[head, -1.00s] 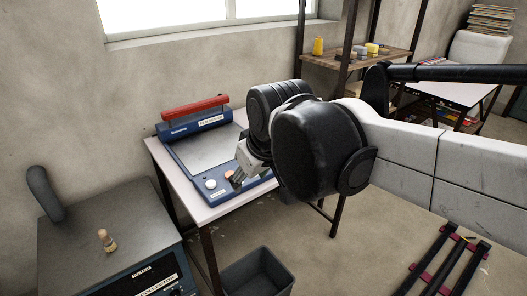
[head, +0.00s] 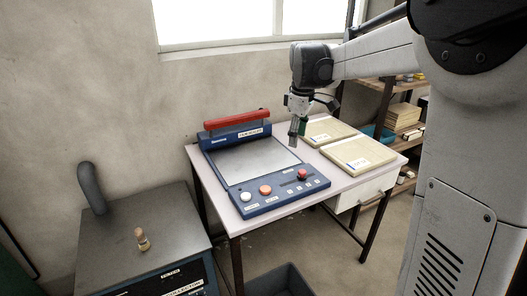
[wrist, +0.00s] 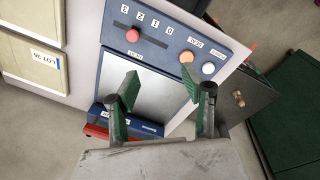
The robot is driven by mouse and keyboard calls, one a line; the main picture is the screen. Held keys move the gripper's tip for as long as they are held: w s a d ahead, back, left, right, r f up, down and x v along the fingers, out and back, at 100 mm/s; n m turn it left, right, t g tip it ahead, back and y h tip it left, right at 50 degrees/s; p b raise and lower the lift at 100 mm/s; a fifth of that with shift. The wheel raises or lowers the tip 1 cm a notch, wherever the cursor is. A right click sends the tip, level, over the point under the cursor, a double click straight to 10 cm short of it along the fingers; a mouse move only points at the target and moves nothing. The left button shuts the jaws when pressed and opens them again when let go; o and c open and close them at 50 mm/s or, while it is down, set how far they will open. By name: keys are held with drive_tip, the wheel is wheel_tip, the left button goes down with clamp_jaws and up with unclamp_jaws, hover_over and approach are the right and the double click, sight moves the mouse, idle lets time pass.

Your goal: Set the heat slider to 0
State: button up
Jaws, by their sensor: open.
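The blue sealing machine (head: 245,205) lies on the white table, with a silver plate and a red bar behind its control strip. My gripper (head: 297,135) hangs above the machine's back right side, pointing down, clear of the knob. In the wrist view its fingers (wrist: 160,95) are apart and empty.
An orange button (head: 265,190) and a white button (head: 246,197) stand left of the slider. Two pale boxes or pads (head: 358,154) lie on the table at right. A grey collector box (head: 150,240) stands at left. Space above the control strip is clear.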

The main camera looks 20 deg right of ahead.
drive_tip(key=n+g, duration=0.1)
drive_tip(key=n, duration=0.1)
approach(302, 171)
wheel_tip(302, 171, down, 9)
drive_tip(key=shift+d+f+b, duration=0.1)
drive_tip(key=shift+d+b, duration=0.05)
drive_tip(key=shift+b, duration=0.5)
clamp_jaws()
